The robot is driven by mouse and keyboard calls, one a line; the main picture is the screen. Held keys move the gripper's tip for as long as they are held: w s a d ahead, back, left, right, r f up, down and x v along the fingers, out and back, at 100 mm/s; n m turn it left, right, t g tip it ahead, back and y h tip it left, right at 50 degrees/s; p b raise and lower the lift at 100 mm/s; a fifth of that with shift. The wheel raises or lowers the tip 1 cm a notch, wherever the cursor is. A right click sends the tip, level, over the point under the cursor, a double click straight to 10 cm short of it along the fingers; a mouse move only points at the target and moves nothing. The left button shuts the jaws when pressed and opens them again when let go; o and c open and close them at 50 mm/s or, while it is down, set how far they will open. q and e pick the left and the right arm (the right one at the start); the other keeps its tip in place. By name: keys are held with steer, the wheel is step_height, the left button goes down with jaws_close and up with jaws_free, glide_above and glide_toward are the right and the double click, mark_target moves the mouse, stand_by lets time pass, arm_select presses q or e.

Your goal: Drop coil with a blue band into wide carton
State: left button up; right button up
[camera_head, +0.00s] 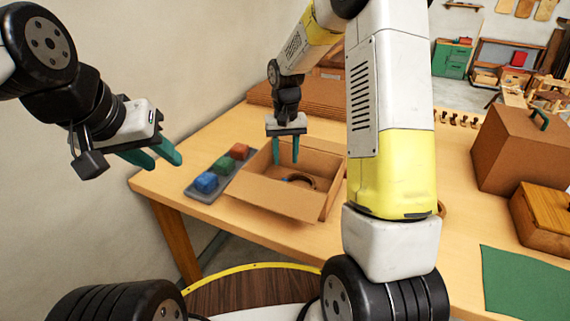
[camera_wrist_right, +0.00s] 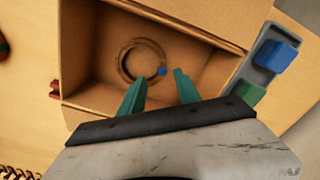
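The wide carton (camera_head: 271,203) stands open on the table, with its flaps folded out. The coil with a blue band (camera_head: 300,180) lies inside the carton on its floor. In the right wrist view the coil (camera_wrist_right: 143,60) is a brown ring with a blue patch at its right edge, near one wall of the carton (camera_wrist_right: 85,50). My right gripper (camera_head: 285,151) is above the carton, pointing down, with its teal fingers apart and nothing between them. It also shows open in the right wrist view (camera_wrist_right: 160,92). My left gripper (camera_head: 153,157) is open and empty, in the air left of the table.
A grey tray (camera_head: 216,185) with blue, green and red blocks sits left of the carton. A brown box with a green handle (camera_head: 520,150), a wooden box (camera_head: 543,218) and a green mat (camera_head: 522,283) are at the right. My right arm hides part of the table.

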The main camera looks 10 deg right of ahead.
step_height(320, 180, up, 8)
stand_by(0.6)
steer(key=s+d+r+t+y, duration=0.1)
steer(key=s+d+r+t, duration=0.15)
steer(key=s+r, duration=0.9)
steer(key=s+t+y, duration=0.1)
steer(key=s+t, duration=0.2)
steer(key=s, duration=1)
steer(key=shift+s+f+n+t, duration=0.2)
steer(key=shift+n+t, duration=0.15)
steer(key=shift+n, duration=0.05)
steer(key=shift+d, duration=0.1)
